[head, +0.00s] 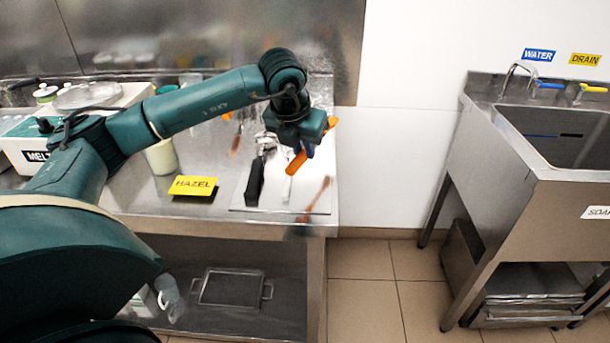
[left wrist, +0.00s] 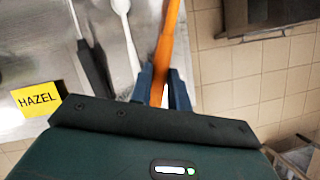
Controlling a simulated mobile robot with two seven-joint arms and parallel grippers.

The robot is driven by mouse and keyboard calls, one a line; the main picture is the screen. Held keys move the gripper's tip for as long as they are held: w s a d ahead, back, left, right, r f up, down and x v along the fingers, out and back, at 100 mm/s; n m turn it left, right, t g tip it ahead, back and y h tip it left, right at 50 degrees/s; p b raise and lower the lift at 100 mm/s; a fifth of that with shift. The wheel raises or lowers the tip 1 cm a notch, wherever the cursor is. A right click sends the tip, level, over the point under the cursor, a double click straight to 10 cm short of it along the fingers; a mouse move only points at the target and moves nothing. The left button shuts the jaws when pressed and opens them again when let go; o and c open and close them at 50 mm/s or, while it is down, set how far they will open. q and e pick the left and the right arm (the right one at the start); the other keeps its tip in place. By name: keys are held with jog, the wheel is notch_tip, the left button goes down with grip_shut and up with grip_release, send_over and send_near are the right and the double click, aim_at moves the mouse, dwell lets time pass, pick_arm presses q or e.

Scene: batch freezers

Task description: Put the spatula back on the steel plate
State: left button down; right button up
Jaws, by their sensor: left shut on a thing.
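The orange spatula (head: 296,162) is in my left gripper (head: 308,150), above the right part of the steel plate (head: 240,205). In the left wrist view my left gripper's blue fingers (left wrist: 161,84) are shut on the spatula's orange shaft (left wrist: 168,45). A blurred orange reflection shows on the steel below, so the spatula looks raised; the exact gap cannot be told. A black-handled tool (head: 254,182) and a pale spoon-like tool (head: 287,188) lie on the plate. Both also show left of the spatula in the left wrist view. My right gripper is not in view.
A yellow HAZEL sign (head: 194,186) stands left of the plate, with a jar (head: 161,157) behind it. A lower shelf holds a metal tray (head: 231,288). A steel sink (head: 560,135) stands at the right, with open floor (head: 375,280) between.

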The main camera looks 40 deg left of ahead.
pick_arm(q)
send_over(306, 187)
jog(key=s, duration=0.1)
jog(key=f, duration=0.4)
jog(key=shift+s+d+f, duration=0.1)
jog(key=shift+s, duration=0.1)
jog(key=shift+f+p, duration=0.3)
jog(key=shift+f, duration=1.7)
jog(key=c, duration=1.8)
grip_release()
jog(key=shift+o, duration=1)
